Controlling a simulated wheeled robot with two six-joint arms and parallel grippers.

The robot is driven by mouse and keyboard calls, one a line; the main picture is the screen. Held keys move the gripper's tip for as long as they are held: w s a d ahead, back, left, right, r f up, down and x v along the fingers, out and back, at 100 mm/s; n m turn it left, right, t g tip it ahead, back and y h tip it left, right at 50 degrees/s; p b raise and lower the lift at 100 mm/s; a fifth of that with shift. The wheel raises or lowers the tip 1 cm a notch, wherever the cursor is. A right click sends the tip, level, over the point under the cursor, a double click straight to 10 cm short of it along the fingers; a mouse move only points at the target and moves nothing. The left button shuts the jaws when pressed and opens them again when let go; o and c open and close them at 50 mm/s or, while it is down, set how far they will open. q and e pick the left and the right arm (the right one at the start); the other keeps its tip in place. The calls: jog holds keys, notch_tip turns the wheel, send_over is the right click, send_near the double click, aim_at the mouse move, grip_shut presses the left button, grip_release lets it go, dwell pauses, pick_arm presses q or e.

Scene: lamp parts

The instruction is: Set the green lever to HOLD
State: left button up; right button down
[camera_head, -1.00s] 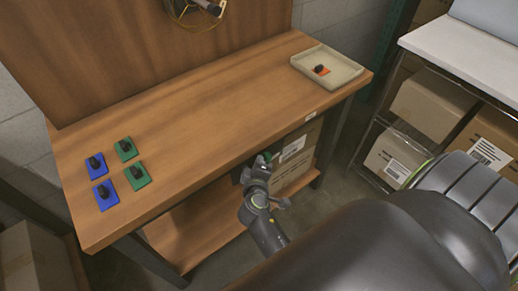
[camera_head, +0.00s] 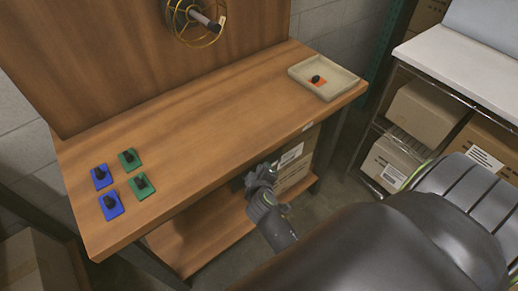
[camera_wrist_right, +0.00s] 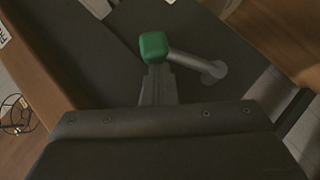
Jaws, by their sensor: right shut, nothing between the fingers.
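The green lever's square knob (camera_wrist_right: 154,46) shows in the right wrist view. Its grey arm (camera_wrist_right: 190,60) runs right to a round pivot on a dark surface. My right gripper (camera_wrist_right: 157,82) is shut and empty, its tip just below the knob in that view. I cannot tell whether they touch. In the head view my right gripper (camera_head: 262,172) is at the front of the bench, below the tabletop edge, and the green knob is hidden there. No HOLD marking can be read. My left gripper is not in view.
Blue and green pads with black parts, such as this green pad (camera_head: 143,192), lie on the left of the wooden bench (camera_head: 215,110). A beige tray (camera_head: 353,81) holds an orange pad at the far right. A cardboard box (camera_head: 296,174) sits below the bench.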

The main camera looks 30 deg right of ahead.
jog(key=d+m+y+p, duration=0.1)
jog(key=p, duration=0.2)
jog(key=d+f+g+y+p, duration=0.1)
jog(key=p, duration=0.2)
jog(key=shift+w+m+y, duration=0.1)
jog(key=shift+m+y, duration=0.2)
jog(key=shift+m, duration=0.1)
jog(key=shift+d+f+m+y+p, duration=0.3)
jog(key=shift+f+y+p, duration=0.15)
jog(key=shift+y+p, duration=0.2)
jog(key=shift+f, duration=0.2)
jog(key=shift+d+f+p, duration=0.15)
jog(key=shift+f+p, duration=0.2)
jog(key=shift+f, duration=0.15)
jog(key=shift+d+f, duration=0.1)
jog(key=shift+f, duration=0.65)
jog(key=shift+f+b, duration=0.15)
jog(key=shift+b, duration=0.15)
